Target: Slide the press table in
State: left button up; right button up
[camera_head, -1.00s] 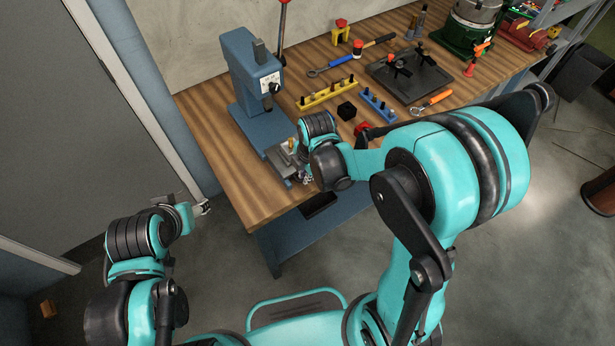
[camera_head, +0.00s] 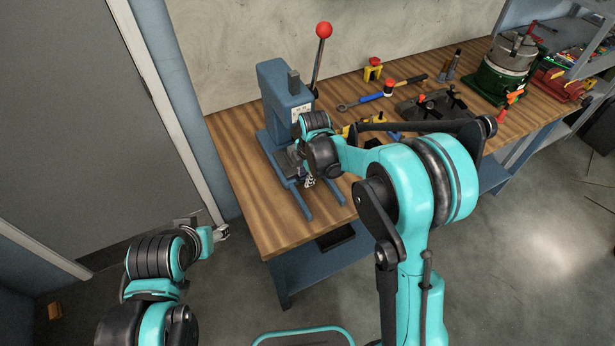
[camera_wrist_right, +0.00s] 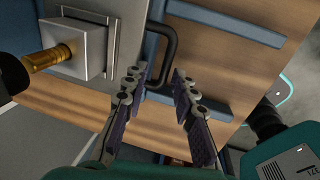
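The blue arbor press (camera_head: 272,92) stands at the left end of the wooden bench. Its grey sliding table (camera_wrist_right: 122,40) shows in the right wrist view, carrying a metal block (camera_wrist_right: 78,52) with a brass pin (camera_wrist_right: 46,59). A black handle (camera_wrist_right: 172,50) sticks out from the table's front edge. My right gripper (camera_wrist_right: 158,76) is open, its fingertips apart at the handle's outer end; it also shows in the head view (camera_head: 309,183). Two blue rails (camera_head: 299,204) run bare towards the bench's front edge. My left gripper (camera_head: 223,233) hangs left of the bench; its fingers are too small to judge.
The red-knobbed press lever (camera_head: 318,60) rises behind the press. A blue-handled wrench (camera_head: 371,97), a yellow clamp-like piece (camera_head: 373,69) and a green machine (camera_head: 504,68) stand or lie farther right on the bench. The bench's front left corner (camera_head: 262,240) is clear.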

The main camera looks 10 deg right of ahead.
jog(key=shift+w, duration=0.1)
jog(key=shift+r, duration=0.2)
notch_tip(320, 180, up, 11)
jog(key=s, duration=0.2)
jog(key=shift+d+r, duration=0.2)
jog(key=shift+d, duration=0.2)
jog(key=s+d+m+t+b, duration=0.1)
jog(key=s+d+m, duration=0.2)
jog(key=s+m, duration=0.4)
jog(key=s+d+f+m+t+b, duration=0.1)
jog(key=s+d+m+t, duration=0.1)
jog(key=s+d+m, duration=0.2)
jog(key=s+d+f+m+t+b, duration=0.1)
jog(key=s+d+m+t, duration=0.1)
jog(key=s+m, duration=0.8)
jog(key=shift+s+d+m+h, duration=0.25)
jog(key=shift+d+m+h, duration=0.15)
jog(key=shift+d+m, duration=0.25)
